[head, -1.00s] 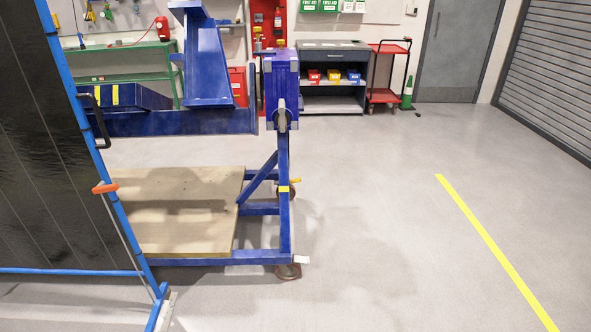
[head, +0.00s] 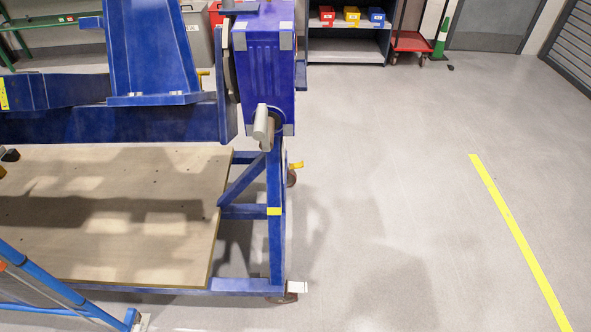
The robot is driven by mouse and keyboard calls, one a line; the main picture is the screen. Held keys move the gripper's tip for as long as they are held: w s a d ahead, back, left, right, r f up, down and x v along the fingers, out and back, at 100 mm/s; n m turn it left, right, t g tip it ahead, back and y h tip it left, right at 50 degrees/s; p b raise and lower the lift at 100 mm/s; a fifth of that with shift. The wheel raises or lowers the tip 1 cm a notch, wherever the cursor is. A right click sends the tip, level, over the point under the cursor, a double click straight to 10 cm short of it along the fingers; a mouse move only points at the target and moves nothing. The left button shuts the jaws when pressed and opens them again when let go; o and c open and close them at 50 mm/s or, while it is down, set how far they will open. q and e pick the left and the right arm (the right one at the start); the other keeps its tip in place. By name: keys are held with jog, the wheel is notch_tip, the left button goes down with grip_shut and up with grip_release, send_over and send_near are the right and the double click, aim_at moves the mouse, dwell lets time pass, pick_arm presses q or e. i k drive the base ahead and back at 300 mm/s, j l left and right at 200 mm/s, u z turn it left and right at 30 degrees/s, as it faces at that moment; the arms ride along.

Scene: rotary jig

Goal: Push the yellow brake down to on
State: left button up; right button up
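A small yellow lever (head: 296,165) sticks out beside the rear right caster (head: 291,177) of the blue rotary jig (head: 275,235). It looks roughly level or slightly raised, but it is too small to be sure of its position. The front right caster (head: 290,297) sits under the near corner of the frame, beside a pale plate (head: 298,287). Neither of my grippers shows in the head view, so nothing of mine is seen touching the lever.
A wooden deck (head: 120,215) lies on the jig base. A blue tube frame (head: 60,287) stands at lower left. A small dark and yellow item at the left edge is unclear. Open grey floor (head: 400,190) lies right of the jig, with a yellow line (head: 515,235).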

aim_at(297, 165)
jog(key=i+l+u, duration=0.1)
jog(key=u, duration=0.5)
jog(key=i+l+u, duration=0.25)
jog(key=l, duration=0.15)
jog(key=l+u, duration=0.25)
jog(key=l, duration=0.15)
jog(key=i+l+u, duration=0.2)
jog(key=l, duration=0.25)
jog(key=l+u, duration=0.25)
jog(key=l, duration=0.15)
